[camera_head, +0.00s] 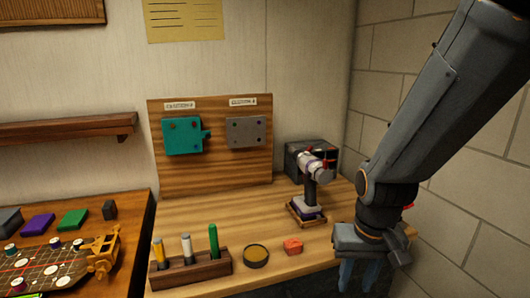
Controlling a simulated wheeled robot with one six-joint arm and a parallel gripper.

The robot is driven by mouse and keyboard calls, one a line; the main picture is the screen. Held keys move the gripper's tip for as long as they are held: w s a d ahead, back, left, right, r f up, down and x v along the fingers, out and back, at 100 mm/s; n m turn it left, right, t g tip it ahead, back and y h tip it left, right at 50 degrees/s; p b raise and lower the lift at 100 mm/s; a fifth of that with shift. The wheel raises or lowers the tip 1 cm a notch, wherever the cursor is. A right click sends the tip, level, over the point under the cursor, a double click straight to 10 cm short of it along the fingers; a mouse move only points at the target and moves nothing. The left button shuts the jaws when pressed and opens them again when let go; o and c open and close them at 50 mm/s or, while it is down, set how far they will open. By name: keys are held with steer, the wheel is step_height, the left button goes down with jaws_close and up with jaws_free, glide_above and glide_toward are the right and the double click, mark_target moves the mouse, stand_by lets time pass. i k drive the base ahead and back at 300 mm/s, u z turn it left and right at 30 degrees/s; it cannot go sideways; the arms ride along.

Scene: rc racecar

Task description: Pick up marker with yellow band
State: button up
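A dark wooden holder (190,275) stands at the front left of the workbench with three upright markers in it. The leftmost marker (159,253) shows yellow along its upper part; a separate band is too small to make out. The middle marker (187,249) is whitish grey, and the right one (213,241) is green. My gripper (360,279) points down at the right front of the bench, well to the right of the holder. Its two bluish fingers are apart with nothing visible between them. The fingertips are near the bottom of the picture.
A round dark tin (256,257) and a small red block (293,246) lie between the holder and my gripper. A drill-like tool (312,180) stands behind them. A board (210,185) with teal and grey pieces leans at the back. A lower table (130,215) is left.

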mark_target(160, 252)
steer(key=u, duration=1.5)
